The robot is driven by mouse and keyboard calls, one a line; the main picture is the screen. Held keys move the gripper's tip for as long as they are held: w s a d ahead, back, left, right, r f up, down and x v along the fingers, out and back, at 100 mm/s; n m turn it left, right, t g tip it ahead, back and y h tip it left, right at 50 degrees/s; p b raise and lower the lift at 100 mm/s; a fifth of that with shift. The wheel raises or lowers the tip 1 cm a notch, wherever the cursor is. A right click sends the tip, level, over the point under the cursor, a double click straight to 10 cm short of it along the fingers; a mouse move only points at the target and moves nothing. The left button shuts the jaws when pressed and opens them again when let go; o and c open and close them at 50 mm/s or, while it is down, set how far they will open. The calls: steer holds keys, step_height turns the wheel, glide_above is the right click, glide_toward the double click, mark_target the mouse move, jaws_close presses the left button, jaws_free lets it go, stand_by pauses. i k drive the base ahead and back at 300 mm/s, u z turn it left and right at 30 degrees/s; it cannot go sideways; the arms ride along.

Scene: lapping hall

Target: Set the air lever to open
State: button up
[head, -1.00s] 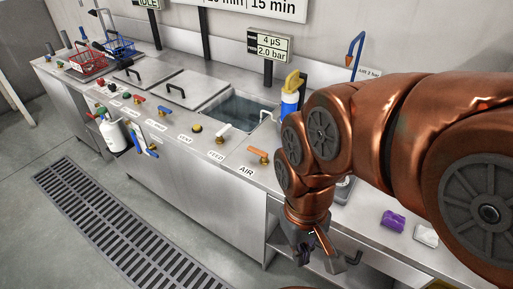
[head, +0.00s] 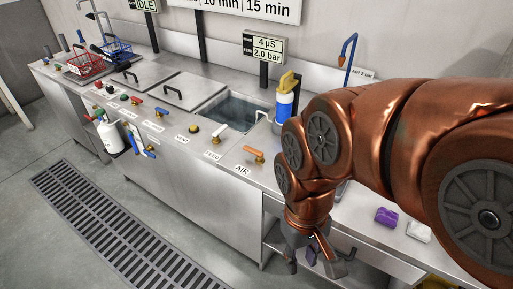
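The air lever (head: 252,151) is an orange handle on a brass valve, on the steel counter top just behind the "AIR" label (head: 243,170). Its handle points left from the valve, roughly along the counter's front edge. My gripper (head: 313,264) hangs fingers-down in front of the counter, to the right of and lower than the lever, and does not touch it. Its fingers look spread apart, with no held object that I can make out. My copper arm hides part of the counter to the right of the lever.
A white-handled valve labelled "FEED" (head: 217,137) stands left of the lever. A blue and yellow bottle (head: 285,98) stands behind it by the water basin (head: 232,110). A purple item (head: 386,216) lies at right. The floor before the counter is clear, with a drain grate (head: 110,225).

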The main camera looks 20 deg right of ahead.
mark_target(259, 154)
steer(key=z, duration=0.4)
steer(key=k, duration=0.2)
steer(key=u, duration=1.05)
steer(key=i, duration=0.8)
